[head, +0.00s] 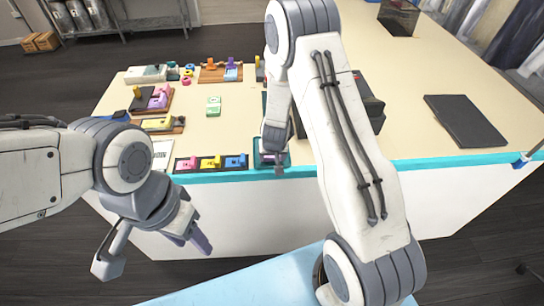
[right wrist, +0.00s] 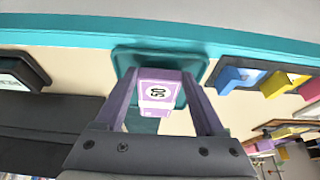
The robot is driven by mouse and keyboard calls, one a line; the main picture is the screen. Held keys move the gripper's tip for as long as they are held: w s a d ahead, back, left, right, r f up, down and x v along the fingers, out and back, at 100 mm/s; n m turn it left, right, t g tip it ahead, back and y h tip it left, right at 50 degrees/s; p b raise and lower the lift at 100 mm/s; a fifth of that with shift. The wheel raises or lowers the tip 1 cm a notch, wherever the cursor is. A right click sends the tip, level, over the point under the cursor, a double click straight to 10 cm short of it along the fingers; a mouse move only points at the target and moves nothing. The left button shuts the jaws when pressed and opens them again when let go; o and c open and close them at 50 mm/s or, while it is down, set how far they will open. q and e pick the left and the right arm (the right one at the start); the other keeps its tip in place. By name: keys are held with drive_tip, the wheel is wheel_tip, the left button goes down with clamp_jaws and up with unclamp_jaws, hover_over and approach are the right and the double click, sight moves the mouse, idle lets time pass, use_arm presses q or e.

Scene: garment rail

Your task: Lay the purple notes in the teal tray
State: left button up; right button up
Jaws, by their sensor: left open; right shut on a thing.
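The purple notes (right wrist: 158,88), a small bundle marked 50, sit between the two fingers of my right gripper (right wrist: 160,92), which is shut on them. Behind the notes in the right wrist view is the teal tray (right wrist: 196,62), close to the table's teal edge. In the head view the teal tray (head: 284,160) is mostly hidden by my right gripper (head: 272,165), which points down over it. I cannot tell whether the notes touch the tray. My left gripper (head: 148,245) is open and empty, in front of the table's edge and away from the tray.
A dark tray with pink, yellow and blue bundles (head: 210,162) lies just left of the teal tray. More trays with bundles (head: 155,98) stand further left. A dark box (head: 372,100) is behind my right arm. A flat dark slab (head: 465,121) lies at right.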

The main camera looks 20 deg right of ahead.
drive_tip(key=shift+s+a+f, duration=0.1)
drive_tip(key=shift+s, duration=0.15)
idle(0.8)
drive_tip(key=shift+f, duration=0.2)
idle(0.9)
drive_tip(key=o, duration=1.3)
drive_tip(key=shift+o, duration=0.2)
drive_tip(key=shift+r+p, duration=2.35)
drive_tip(key=shift+r, duration=0.15)
